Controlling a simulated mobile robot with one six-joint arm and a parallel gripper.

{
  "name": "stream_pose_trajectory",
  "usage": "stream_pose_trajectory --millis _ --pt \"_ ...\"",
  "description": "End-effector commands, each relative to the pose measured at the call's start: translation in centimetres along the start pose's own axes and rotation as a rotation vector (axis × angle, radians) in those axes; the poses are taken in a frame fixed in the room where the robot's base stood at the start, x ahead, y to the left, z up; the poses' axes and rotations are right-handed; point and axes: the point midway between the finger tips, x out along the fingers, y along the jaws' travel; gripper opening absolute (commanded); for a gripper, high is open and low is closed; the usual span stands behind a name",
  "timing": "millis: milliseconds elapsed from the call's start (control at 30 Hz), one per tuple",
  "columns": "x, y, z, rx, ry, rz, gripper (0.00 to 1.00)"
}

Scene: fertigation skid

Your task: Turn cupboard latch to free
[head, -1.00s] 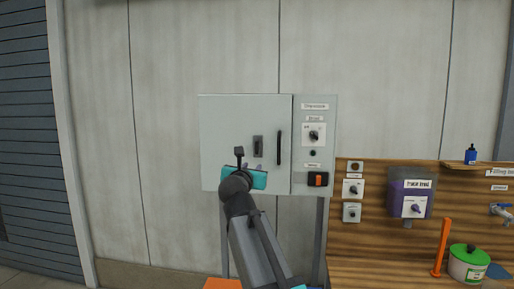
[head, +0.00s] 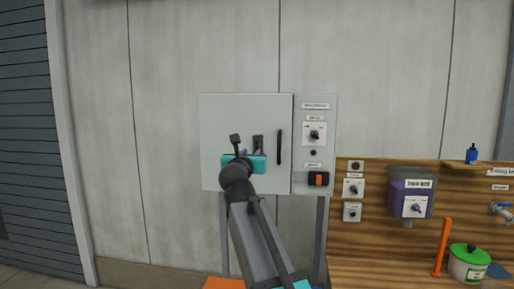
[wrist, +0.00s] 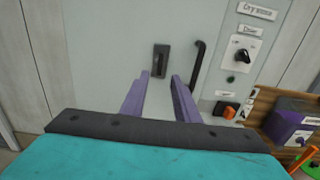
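The cupboard (head: 222,125) is a pale grey cabinet on legs. Its latch (wrist: 161,60) is a dark upright plate with a small handle on the door; in the head view the latch (head: 258,141) shows just above my gripper. My gripper (wrist: 160,76) has two purple fingers, spread apart with nothing between them. Its tips appear just below the latch in the wrist view, and I cannot tell how far from the door they are. In the head view the teal gripper body (head: 252,164) hides most of the fingers.
A black bar handle (head: 279,147) stands right of the latch. The side panel has a rotary knob (head: 314,134) and an orange switch (head: 318,179). A wooden bench at right holds a purple box (head: 408,195), an orange post (head: 442,247) and a green-lidded pot (head: 467,262).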

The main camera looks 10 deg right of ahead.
Motion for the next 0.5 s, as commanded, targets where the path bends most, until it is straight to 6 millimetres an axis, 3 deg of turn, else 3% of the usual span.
stream_pose_trajectory --millis 500 --pt "6.3 -0.1 0.1 -0.001 0.002 -0.003 0.28"
